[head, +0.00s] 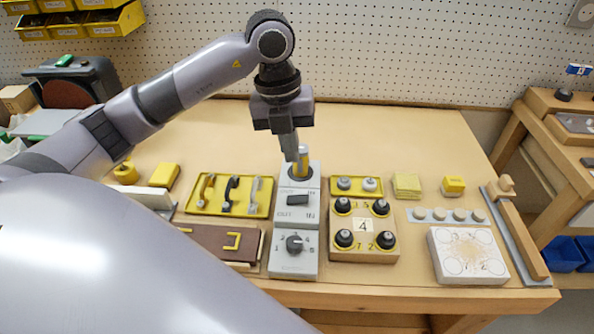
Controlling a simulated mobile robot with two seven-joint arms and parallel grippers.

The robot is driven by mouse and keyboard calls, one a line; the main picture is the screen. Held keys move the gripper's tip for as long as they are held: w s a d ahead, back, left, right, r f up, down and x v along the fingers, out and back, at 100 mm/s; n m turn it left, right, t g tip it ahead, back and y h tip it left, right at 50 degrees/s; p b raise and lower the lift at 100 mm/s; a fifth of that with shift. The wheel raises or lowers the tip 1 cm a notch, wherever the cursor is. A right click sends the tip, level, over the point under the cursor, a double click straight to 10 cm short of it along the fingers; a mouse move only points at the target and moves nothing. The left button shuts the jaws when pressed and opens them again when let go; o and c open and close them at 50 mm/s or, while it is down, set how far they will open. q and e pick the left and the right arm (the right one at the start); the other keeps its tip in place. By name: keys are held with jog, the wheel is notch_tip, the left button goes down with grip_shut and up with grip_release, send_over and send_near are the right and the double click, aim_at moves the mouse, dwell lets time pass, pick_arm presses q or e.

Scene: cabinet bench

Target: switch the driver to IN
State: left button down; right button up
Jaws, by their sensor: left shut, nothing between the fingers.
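The driver looks to be the thing with a yellow handle (302,160) standing upright in the round black socket at the top of a grey control block (293,261). Below the socket the block carries a dark rocker-like switch (298,200) with small lettering I cannot read surely. Lower down is a round dark knob (294,243) with numbers around it. My left gripper (293,158) is shut and points down, right at the yellow handle's left side. I cannot tell whether it touches the handle. My right gripper is out of view.
A yellow tray (262,209) with several handles stands left of the block. A wooden box with several black knobs (363,248) stands right of it. A white block (470,277) lies farther right. The bench back (400,125) is clear.

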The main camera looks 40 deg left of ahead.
pick_arm(q)
jog(key=shift+s+a+r, duration=0.1)
jog(key=shift+r, duration=0.9)
jog(key=shift+s+a+r, duration=0.1)
jog(key=shift+r, duration=0.85)
jog(key=shift+f, duration=0.1)
